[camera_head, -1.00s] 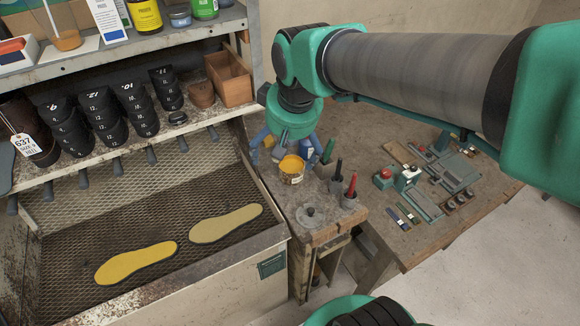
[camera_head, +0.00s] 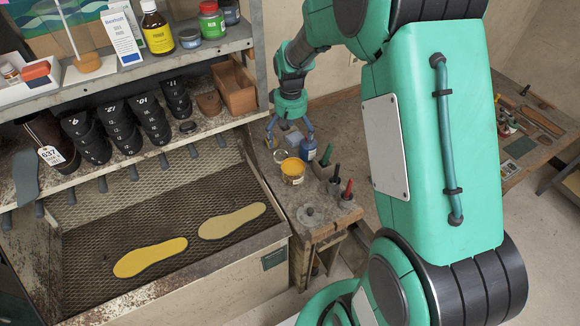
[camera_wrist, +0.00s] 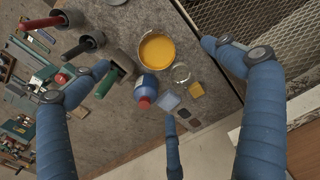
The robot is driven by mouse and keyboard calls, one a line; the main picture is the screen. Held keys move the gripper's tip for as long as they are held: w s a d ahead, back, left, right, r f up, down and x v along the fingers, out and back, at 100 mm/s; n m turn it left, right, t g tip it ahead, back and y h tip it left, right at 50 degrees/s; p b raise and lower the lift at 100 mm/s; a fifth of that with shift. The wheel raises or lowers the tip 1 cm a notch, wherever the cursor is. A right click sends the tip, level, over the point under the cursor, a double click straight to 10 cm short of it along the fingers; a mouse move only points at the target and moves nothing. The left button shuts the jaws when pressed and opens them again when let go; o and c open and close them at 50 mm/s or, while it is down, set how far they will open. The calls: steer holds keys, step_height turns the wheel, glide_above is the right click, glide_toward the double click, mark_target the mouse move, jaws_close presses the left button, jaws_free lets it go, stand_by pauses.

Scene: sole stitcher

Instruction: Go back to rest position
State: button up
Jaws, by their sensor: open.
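My gripper (camera_head: 288,130) hangs in the head view above the small workbench, to the right of the shelf unit. Its blue fingers are spread, and the wrist view (camera_wrist: 160,95) shows them wide apart with nothing held between them. Below the fingers, apart from them, are an open can of yellow-orange paste (camera_head: 292,171) and a blue bottle with a red cap (camera_wrist: 146,88). The can also shows in the wrist view (camera_wrist: 158,49). My green arm covers much of the right half of the head view.
Two insoles, one yellow (camera_head: 150,257) and one beige (camera_head: 232,221), lie on the mesh tray (camera_head: 95,235). The shelf (camera_head: 150,162) holds black cups and a wooden box (camera_head: 234,88). Tool holders (camera_head: 346,197) stand at the small bench's front. Another bench (camera_head: 520,170) is at the right.

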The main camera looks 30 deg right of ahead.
steer(key=shift+w+d+f, duration=0.2)
steer(key=shift+d+f, duration=0.05)
steer(key=shift+f, duration=0.3)
steer(key=shift+w+d+f, duration=0.15)
steer(key=shift+d+f, duration=0.1)
steer(key=shift+f, duration=0.25)
steer(key=shift+f, duration=0.1)
steer(key=shift+f+b, duration=2.3)
steer(key=shift+f, duration=2.6)
steer(key=shift+r, duration=0.1)
step_height(320, 180, up, 10)
steer(key=p, duration=0.5)
